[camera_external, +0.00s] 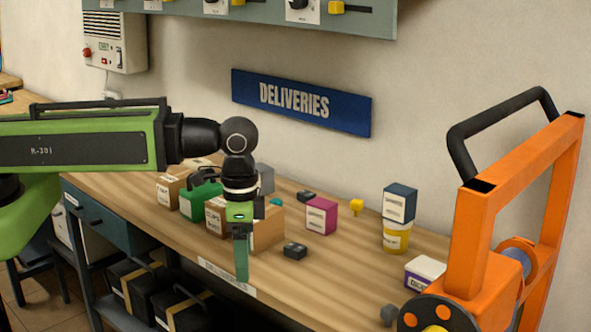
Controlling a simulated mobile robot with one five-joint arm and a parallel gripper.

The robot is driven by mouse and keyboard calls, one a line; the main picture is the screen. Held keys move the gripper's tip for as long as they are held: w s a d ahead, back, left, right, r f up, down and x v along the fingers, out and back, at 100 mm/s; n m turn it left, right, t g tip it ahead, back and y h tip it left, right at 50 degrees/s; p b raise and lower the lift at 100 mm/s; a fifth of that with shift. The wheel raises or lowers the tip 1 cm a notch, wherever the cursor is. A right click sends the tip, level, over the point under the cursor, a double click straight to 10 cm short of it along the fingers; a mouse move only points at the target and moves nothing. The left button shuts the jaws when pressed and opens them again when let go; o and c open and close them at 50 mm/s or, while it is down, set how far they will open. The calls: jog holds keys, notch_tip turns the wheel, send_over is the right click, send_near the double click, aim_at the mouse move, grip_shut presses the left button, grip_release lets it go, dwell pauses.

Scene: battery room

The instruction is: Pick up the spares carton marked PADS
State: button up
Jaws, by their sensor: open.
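Several tan cartons stand at the left part of the wooden bench, and their small white labels are too blurred for me to tell which reads PADS. One tan carton (166,192) is at the far left. Another tan carton (266,230) is partly hidden behind my gripper, with a labelled tan face (214,222) just left of it. My gripper (241,268) points down in front of these cartons, open and empty. One green finger shows clearly; the other is hard to make out. I cannot tell its exact distance from the cartons.
A green box (198,207) sits among the cartons. A magenta box (321,216), a small dark block (295,251) and a dark box (400,202) on a yellow tub (396,238) stand rightward. An orange frame (475,235) blocks the right foreground. The bench's front middle is mostly clear.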

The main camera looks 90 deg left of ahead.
dwell(0.3)
jog(key=shift+c, duration=1.1)
